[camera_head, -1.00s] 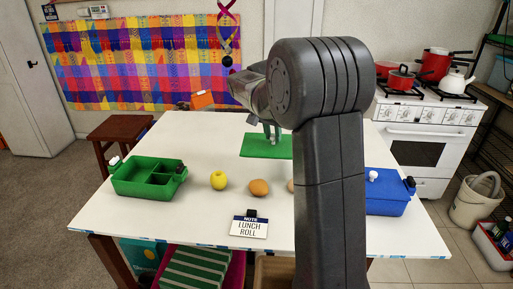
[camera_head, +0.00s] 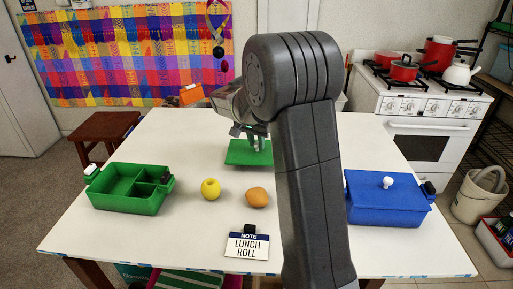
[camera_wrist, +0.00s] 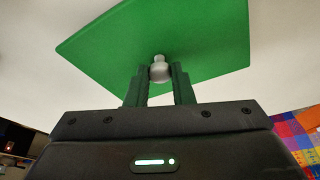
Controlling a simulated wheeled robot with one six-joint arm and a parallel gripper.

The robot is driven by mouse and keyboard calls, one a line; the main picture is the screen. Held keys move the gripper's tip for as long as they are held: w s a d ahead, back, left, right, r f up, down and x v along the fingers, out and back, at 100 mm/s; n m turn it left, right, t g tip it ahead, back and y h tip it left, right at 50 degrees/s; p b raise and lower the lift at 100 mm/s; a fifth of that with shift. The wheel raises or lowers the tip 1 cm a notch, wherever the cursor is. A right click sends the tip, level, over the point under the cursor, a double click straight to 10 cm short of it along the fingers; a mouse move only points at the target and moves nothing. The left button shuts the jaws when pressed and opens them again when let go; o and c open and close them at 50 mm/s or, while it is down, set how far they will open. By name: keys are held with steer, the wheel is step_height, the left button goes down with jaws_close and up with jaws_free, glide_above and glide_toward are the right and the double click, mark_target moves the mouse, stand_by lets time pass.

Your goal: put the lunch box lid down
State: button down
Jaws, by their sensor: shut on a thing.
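The lunch box lid (camera_head: 243,155) is a flat green panel with a pale round knob. It is at the far middle of the white table in the head view; I cannot tell whether it touches the table. My gripper (camera_head: 256,138) is shut on its knob. In the wrist view the lid (camera_wrist: 205,35) lies beyond my gripper (camera_wrist: 159,80), tilted in the picture, with the knob between the fingers. The open green lunch box (camera_head: 130,198), with compartments and side clips, stands at the left of the table. My arm hides part of the table's right middle.
A closed blue box (camera_head: 385,207) with a white knob stands at the right. The white table (camera_head: 180,140) is bare at far left.

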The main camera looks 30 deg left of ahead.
steer(key=shift+f, duration=1.3)
steer(key=shift+f, duration=0.15)
steer(key=c, duration=1.3)
jaws_free()
steer(key=shift+o, duration=0.2)
steer(key=v, duration=1.2)
steer(key=shift+r, duration=0.2)
steer(key=shift+f, duration=0.1)
